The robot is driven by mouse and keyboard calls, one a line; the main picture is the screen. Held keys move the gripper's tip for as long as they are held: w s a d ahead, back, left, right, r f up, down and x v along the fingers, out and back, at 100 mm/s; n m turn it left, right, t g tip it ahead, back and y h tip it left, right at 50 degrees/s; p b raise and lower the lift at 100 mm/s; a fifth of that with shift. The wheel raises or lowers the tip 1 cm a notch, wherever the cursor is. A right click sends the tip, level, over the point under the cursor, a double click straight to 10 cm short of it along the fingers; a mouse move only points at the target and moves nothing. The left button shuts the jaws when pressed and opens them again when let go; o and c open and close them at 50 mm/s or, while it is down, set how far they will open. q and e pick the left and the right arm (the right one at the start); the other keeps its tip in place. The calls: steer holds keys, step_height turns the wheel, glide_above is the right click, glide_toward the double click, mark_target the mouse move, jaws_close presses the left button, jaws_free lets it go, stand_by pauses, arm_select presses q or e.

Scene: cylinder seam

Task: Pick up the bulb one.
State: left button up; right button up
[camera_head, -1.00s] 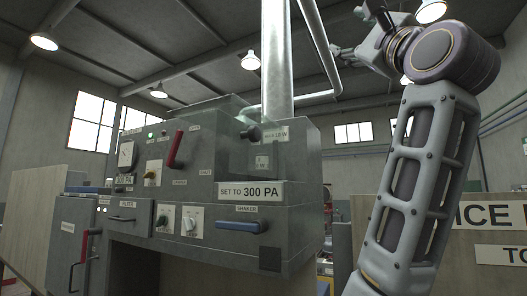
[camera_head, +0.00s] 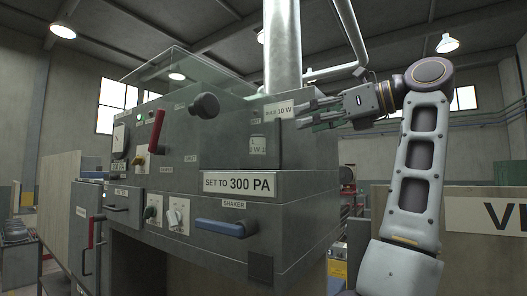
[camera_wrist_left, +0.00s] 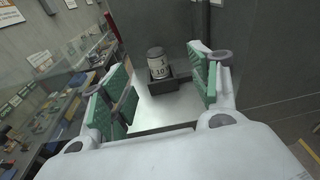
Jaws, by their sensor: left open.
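A small cylinder (camera_wrist_left: 156,62) with a dark top and a white label reading "1" and "10" stands upright in a dark holder in the left wrist view. I cannot tell for sure whether it is the bulb. My left gripper (camera_wrist_left: 158,92) is open, with its green-padded fingers apart on either side of the line to the cylinder, nearer the camera and not touching it. In the head view the left gripper (camera_head: 308,115) points left toward the cabinet's upper right edge, by the "MAX 10 W" label (camera_head: 279,110). My right gripper is not in view.
The grey cabinet (camera_head: 225,170) fills the middle, with a blue shaker handle (camera_head: 226,228), a red lever (camera_head: 157,131) and a black knob (camera_head: 205,105). A clear hood (camera_head: 160,65) and a metal pipe (camera_head: 283,50) rise above it. A pale metal surface (camera_wrist_left: 165,108) lies below the cylinder.

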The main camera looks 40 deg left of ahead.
arm_select(q)
steer(key=shift+g+h, duration=0.3)
steer(key=shift+g, duration=0.3)
steer(key=shift+f+x, duration=0.15)
steer(key=shift+x, duration=2.05)
steer(key=shift+f+x, duration=0.15)
steer(key=shift+x, duration=2.1)
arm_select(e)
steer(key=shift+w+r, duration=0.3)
arm_select(q)
steer(key=shift+d, duration=0.15)
steer(key=shift+p+x, duration=0.85)
steer(key=shift+x, duration=1.3)
steer(key=shift+s+a, duration=0.2)
steer(key=shift+a, duration=0.4)
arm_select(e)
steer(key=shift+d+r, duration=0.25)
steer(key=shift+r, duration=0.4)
